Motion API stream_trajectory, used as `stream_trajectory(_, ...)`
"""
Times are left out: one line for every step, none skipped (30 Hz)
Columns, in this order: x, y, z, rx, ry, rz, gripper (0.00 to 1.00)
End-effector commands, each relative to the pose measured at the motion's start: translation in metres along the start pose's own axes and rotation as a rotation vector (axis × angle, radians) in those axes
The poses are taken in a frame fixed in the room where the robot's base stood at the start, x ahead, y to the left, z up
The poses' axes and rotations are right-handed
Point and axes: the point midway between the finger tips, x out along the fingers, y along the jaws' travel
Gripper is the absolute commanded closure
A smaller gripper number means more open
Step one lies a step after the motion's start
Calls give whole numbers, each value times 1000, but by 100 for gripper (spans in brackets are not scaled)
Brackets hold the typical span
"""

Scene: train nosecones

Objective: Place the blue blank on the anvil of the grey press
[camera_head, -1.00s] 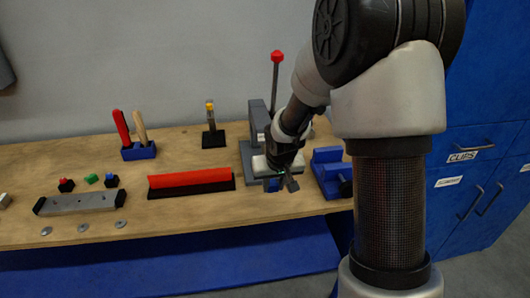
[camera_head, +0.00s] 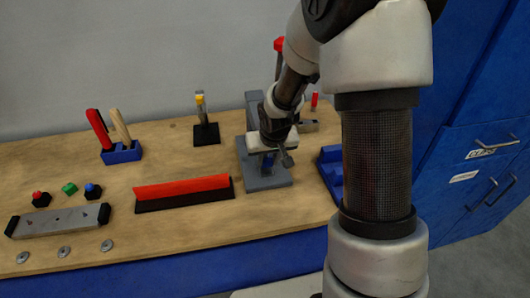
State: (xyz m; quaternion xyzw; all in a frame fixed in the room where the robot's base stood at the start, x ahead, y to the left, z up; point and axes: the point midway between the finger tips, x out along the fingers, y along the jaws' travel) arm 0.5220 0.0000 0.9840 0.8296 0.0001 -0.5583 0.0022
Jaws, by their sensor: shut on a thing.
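The grey press (camera_head: 267,184) stands at the back of the bench, right of centre, with a flat base, an upright column and a red lever knob (camera_head: 280,44). My gripper (camera_head: 270,156) is over the press base, in front of the column. It is shut on the blue blank (camera_head: 267,163), which shows as a small blue patch under the fingers. The anvil is hidden behind the gripper and blank. I cannot tell whether the blank touches the anvil or is held above it.
A blue fixture (camera_head: 330,172) stands close right of the press, partly behind my arm. A red bar on a black base (camera_head: 184,204) lies to the left. A yellow-topped tool on a black stand (camera_head: 207,133) is behind. Bare bench lies between them.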

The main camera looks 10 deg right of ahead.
Motion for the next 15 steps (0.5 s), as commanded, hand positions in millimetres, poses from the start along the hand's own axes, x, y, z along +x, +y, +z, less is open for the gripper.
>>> stream_trajectory(0, 0, -2, 0, 5, 0, 100)
stream_trajectory(-1, 0, -2, 0, 5, 0, 100)
stream_trajectory(-1, 0, -2, 0, 5, 0, 100)
stream_trajectory(-1, 0, -2, 0, 5, 0, 100)
stream_trajectory(0, 0, -2, 0, 5, 0, 100)
stream_trajectory(0, 0, -2, 0, 5, 0, 100)
stream_trajectory(1, 0, -1, 1, 4, 0, 100)
stream_trajectory(2, 0, -1, 1, 4, 0, 100)
stream_trajectory(4, 0, 0, 1, 4, 0, 100)
stream_trajectory(5, 0, 0, 1, 4, 0, 100)
stream_trajectory(6, 0, 1, 1, 4, 0, 100)
stream_trajectory(6, 0, 1, 1, 4, 0, 100)
stream_trajectory(7, 0, 1, 1, 4, 0, 100)
stream_trajectory(8, 0, 2, 1, 4, 0, 100)
stream_trajectory(9, 0, 2, 1, 4, 0, 100)
